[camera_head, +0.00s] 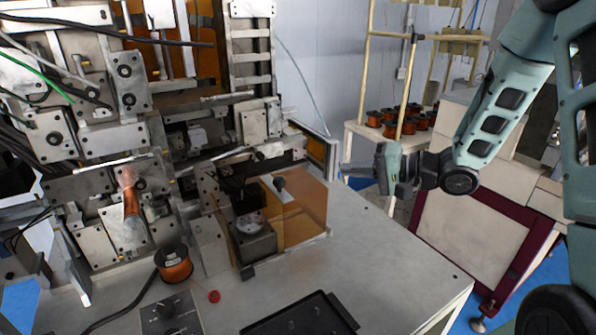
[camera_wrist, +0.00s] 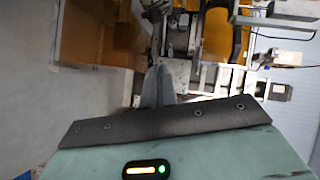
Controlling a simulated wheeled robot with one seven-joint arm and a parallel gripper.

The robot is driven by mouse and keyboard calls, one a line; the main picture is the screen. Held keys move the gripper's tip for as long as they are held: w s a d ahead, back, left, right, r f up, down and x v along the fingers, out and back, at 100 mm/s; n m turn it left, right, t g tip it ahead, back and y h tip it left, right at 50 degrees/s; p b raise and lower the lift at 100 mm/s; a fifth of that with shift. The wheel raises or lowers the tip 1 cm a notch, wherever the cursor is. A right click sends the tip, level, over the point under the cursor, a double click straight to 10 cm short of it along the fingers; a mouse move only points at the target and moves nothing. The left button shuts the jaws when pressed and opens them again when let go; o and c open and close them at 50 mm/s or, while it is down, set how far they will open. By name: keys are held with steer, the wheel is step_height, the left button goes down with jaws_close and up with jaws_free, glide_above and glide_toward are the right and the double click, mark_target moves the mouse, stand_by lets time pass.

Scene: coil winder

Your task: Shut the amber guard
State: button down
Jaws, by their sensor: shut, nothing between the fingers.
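The coil winder (camera_head: 130,110) fills the left. A copper wire spool (camera_head: 174,266), a red button (camera_head: 214,297) and a black tray (camera_head: 300,318) are at the table's front. The table's right part is clear. Shelves with several spools (camera_head: 405,120) stand behind my gripper.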

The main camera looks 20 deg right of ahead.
steer(key=p, duration=0.3)
glide_above(298, 193)
steer(key=d, duration=0.4)
step_height(298, 193, down, 2)
steer(key=shift+w+a, duration=0.1)
steer(key=shift+a+f+p, duration=0.2)
steer(key=shift+a+f, duration=0.05)
steer(key=shift+a, duration=0.35)
steer(key=shift+a+f+p, duration=0.2)
steer(key=shift+a+f, duration=0.1)
steer(key=shift+a, duration=0.3)
steer(key=shift+a+f+p, duration=0.2)
steer(key=shift+a+f, duration=0.05)
steer(key=shift+a, duration=0.35)
steer(key=s+a+b, duration=0.2)
steer(key=s+a, duration=0.1)
steer(key=a, duration=1)
steer(key=shift+b, duration=0.35)
steer(key=shift+r, duration=0.1)
steer(key=shift+r, duration=0.1)
